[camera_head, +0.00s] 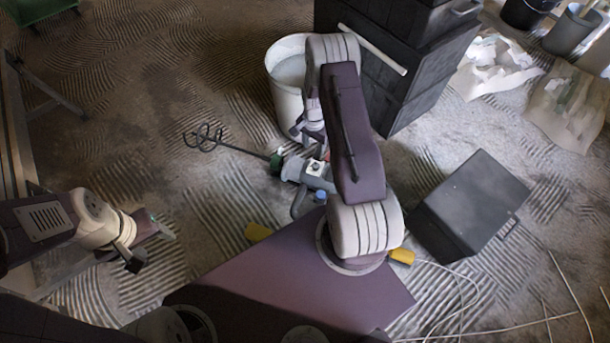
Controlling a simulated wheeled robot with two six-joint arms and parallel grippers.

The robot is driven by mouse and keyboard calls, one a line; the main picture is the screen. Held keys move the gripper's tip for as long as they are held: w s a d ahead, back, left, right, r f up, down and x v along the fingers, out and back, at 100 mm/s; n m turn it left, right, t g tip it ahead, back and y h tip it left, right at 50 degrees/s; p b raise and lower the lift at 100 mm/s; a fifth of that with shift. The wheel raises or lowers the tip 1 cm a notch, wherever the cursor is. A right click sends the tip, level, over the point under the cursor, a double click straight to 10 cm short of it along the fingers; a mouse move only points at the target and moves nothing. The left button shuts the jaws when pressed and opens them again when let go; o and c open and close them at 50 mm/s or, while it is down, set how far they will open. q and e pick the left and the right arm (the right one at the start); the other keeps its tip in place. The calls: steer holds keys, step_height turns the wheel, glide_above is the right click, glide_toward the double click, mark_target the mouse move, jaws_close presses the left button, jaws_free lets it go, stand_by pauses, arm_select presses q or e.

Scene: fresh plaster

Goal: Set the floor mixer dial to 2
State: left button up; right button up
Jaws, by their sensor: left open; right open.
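The floor mixer (296,170) lies on the ridged floor in the middle of the head view, a grey-blue tool with a green collar. Its spiral paddle (205,138) points left. A small white plate with a dark dial (315,167) shows on its body; the number it is set to is too small to read. My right arm hides the mixer's right end. My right gripper (303,134) is open, just above the dial in the picture and partly hidden by its own arm; I cannot tell its height. My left gripper (151,246) is open and empty, well left of the mixer.
A white bucket (284,88) stands behind my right gripper, beside stacked black cases (400,85). A dark box (472,205) sits at right, with pale cables (462,290) below it. Crumpled bags (490,65) lie at upper right. The floor left of the mixer is mostly clear.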

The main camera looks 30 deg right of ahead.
mark_target(316, 165)
steer(key=shift+s+d+f, duration=0.1)
steer(key=shift+s+f, duration=0.1)
steer(key=shift+f, duration=0.45)
steer(key=shift+s+d+f, duration=0.1)
steer(key=shift+s+f, duration=0.1)
steer(key=shift+f, duration=0.4)
arm_select(q)
steer(key=shift+f, duration=0.9)
arm_select(e)
steer(key=shift+d+r, duration=0.1)
steer(key=shift+r, duration=0.05)
step_height(316, 165, down, 9)
steer(key=b, duration=0.7)
steer(key=shift+s, duration=0.15)
arm_select(q)
step_height(316, 165, down, 6)
steer(key=shift+f, duration=0.2)
arm_select(e)
jaws_close()
